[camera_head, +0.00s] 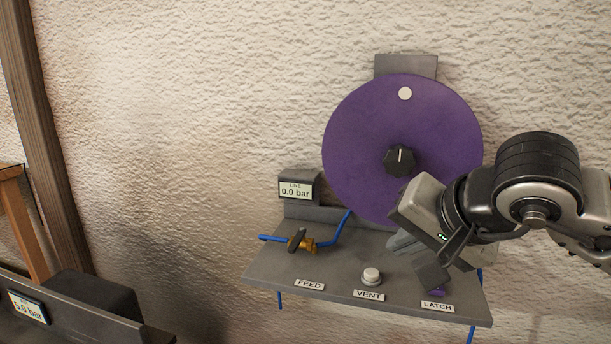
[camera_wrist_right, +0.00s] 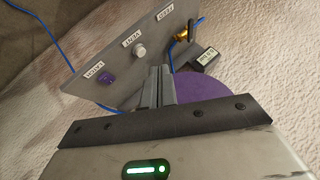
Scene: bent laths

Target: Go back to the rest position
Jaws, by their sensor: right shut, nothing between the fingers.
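My right gripper (camera_head: 404,243) is in front of the panel, over its right part and the lower edge of the purple disc (camera_head: 360,130). In the right wrist view its two fingers (camera_wrist_right: 160,84) are together, with nothing between them. They point toward the panel. The grey panel shelf (camera_head: 262,268) carries labels FEED, VENT and LATCH. The purple latch button (camera_head: 438,292) is partly hidden by my gripper in the head view and shows clear in the right wrist view (camera_wrist_right: 107,79). My left gripper is not in view.
A brass valve (camera_head: 301,242) on blue tubing, a white vent button (camera_head: 371,276) and a line display (camera_head: 296,191) reading 0.0 bar are on the panel. The disc has a black knob (camera_head: 399,160). A display (camera_head: 28,308) reading 5.0 bar stands lower left. Between is bare wall.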

